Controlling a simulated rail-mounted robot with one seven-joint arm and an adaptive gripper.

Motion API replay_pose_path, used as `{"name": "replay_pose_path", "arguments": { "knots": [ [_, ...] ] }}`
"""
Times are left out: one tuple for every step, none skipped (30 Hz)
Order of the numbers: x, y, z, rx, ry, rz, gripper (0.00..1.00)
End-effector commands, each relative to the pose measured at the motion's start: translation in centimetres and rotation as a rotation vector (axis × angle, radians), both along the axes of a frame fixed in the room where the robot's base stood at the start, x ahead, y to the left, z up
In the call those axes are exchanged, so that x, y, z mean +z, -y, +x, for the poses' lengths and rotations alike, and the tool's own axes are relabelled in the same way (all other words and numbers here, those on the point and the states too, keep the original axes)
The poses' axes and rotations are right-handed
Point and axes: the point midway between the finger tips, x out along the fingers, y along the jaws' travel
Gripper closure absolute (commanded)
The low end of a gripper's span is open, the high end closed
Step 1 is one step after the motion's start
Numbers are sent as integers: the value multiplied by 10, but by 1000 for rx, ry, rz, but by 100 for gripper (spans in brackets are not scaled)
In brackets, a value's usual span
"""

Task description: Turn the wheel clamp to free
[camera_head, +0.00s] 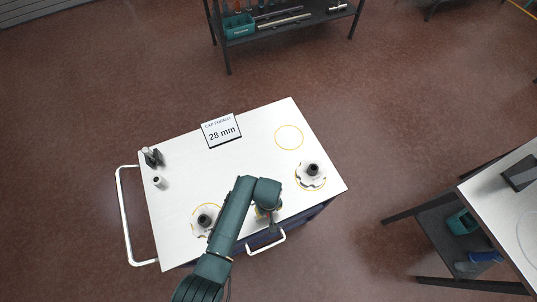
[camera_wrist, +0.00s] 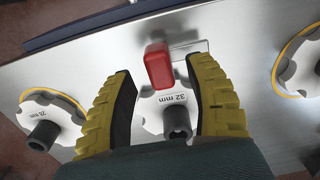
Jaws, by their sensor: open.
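A red block-like handle (camera_wrist: 158,66) stands at a small metal plate (camera_wrist: 192,48) on the white top in the wrist view. I take it for the wheel clamp, but no label confirms this. My gripper (camera_wrist: 161,72) is open, with its yellow ribbed fingers on either side of the handle; contact is not visible. A white wheel marked 32 mm (camera_wrist: 178,98), with a dark hub, sits below the handle between the fingers, partly hidden. In the head view, my gripper (camera_head: 267,212) is over the cart's front edge, and my arm hides most of that spot.
A wheel marked 25 or similar (camera_wrist: 48,112) stands left, another (camera_wrist: 303,68) right. The white cart top (camera_head: 180,185) holds a 28 mm sign (camera_head: 221,131), an empty yellow ring (camera_head: 289,138) and small dark-and-white parts (camera_head: 153,157). A rail handle (camera_head: 123,215) flanks it.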

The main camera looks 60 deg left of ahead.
Motion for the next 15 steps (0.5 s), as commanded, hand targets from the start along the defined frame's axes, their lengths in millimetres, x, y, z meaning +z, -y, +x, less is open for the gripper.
{"name": "replay_pose_path", "arguments": {
  "knots": [
    [12, -1, 1, 0, 5, 4, 46],
    [19, 0, 0, 0, 3, 4, 46],
    [30, -1, 1, 0, 4, 3, 46],
    [38, 0, 0, 0, 3, 4, 46],
    [46, 0, 0, 0, 3, 4, 46],
    [56, 0, 0, 0, 3, 3, 46],
    [63, 0, 0, 0, 3, 3, 46],
    [69, 0, 0, 0, 3, 3, 46],
    [77, 0, 0, 0, 2, 3, 46],
    [82, 0, 0, 0, 2, 2, 46],
    [87, 0, 0, 0, 1, 1, 46],
    [92, 0, 0, 0, 1, 1, 46],
    [94, 0, 0, 0, 0, 1, 46],
    [97, 0, 0, 0, 0, 1, 46],
    [99, 0, 0, 0, 0, 1, 46]
  ]
}}
